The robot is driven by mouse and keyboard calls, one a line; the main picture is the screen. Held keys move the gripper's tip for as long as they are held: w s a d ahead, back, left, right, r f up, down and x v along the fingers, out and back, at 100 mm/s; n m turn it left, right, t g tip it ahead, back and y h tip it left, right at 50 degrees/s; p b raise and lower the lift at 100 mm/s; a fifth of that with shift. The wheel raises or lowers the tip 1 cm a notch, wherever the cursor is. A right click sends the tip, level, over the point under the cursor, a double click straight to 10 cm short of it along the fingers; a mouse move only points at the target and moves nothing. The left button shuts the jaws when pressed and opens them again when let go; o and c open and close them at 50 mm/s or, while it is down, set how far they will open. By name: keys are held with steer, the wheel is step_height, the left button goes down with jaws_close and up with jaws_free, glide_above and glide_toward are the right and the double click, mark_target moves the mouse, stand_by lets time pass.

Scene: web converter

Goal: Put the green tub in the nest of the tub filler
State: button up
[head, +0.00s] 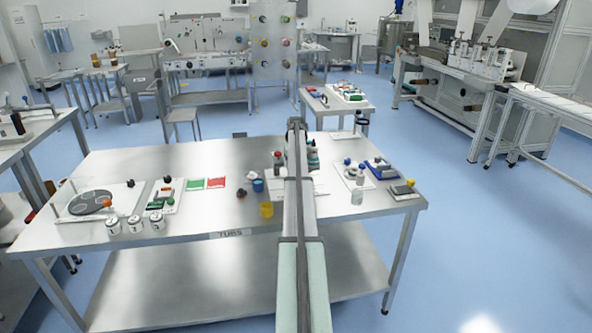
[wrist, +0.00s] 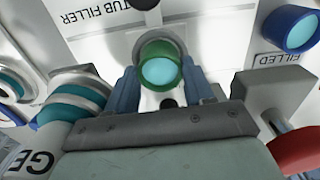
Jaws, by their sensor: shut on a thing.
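My gripper (wrist: 161,88) is shut on the green tub (wrist: 144,51), which shows between the two fingers in the wrist view. The tub's open mouth faces the camera and its inside looks teal. Behind it is the white plate of the tub filler (wrist: 98,42), with its label upside down. I cannot tell whether the tub touches the plate.
A blue tub (wrist: 289,27) stands right of the gripper near a "FILLED" label (wrist: 284,59). A teal-banded cylinder (wrist: 75,98) is close on the left and a red part (wrist: 298,150) at lower right. A yellow tub (head: 266,210) stands on the table (head: 215,250).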

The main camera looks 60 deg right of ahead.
steer(key=shift+f, duration=0.1)
steer(key=o, duration=0.7)
step_height(320, 180, up, 12)
stand_by(0.4)
